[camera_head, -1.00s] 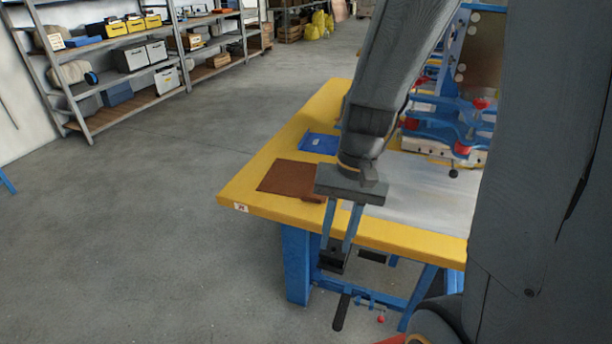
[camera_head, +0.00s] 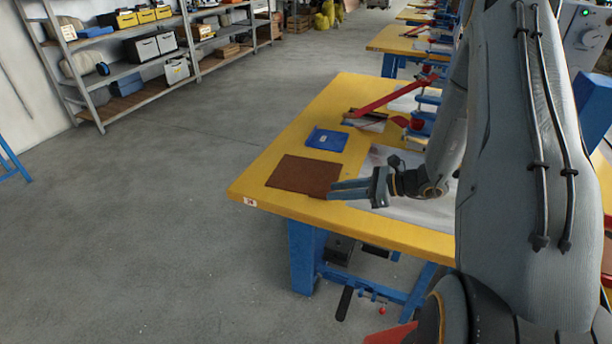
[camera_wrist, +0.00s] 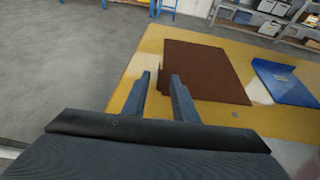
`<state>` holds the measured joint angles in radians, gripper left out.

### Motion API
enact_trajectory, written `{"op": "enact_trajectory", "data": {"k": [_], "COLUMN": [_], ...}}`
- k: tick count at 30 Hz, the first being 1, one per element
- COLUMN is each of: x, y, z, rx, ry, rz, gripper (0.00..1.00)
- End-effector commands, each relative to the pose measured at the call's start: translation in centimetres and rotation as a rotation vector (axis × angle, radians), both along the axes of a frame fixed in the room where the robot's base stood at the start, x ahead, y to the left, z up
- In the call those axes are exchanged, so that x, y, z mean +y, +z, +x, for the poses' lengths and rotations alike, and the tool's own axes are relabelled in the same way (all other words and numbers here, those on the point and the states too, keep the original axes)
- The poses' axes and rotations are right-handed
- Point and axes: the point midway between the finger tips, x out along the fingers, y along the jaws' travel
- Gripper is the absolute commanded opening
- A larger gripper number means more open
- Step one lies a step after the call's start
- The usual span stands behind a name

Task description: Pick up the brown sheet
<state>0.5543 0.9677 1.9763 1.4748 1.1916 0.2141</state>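The brown sheet (camera_head: 303,174) lies flat on the yellow table (camera_head: 262,197) near its front left corner. It also shows in the wrist view (camera_wrist: 205,68), beyond my fingertips. My gripper (camera_head: 331,189) is at the sheet's right edge in the head view, with its two blue-grey fingers pointing left. The right finger overlaps the sheet's near edge in the picture. I cannot tell whether it touches the sheet.
A blue sheet-like piece (camera_head: 327,139) lies behind the brown sheet. A pale sheet (camera_head: 404,205) lies under my arm. A tool with a red lever (camera_head: 393,96) stands farther back. A shelf rack (camera_head: 150,91) is at the left wall, and the floor between is clear.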

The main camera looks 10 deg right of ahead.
Motion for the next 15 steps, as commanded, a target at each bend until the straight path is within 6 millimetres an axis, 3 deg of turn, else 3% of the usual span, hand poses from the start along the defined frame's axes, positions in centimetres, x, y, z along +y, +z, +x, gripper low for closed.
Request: {"op": "enact_trajectory", "data": {"k": [15], "x": [5.2], "y": [-2.0], "z": [2.8], "rx": [0.001], "ry": [0.006], "rz": [-0.001], "gripper": [0.26]}}
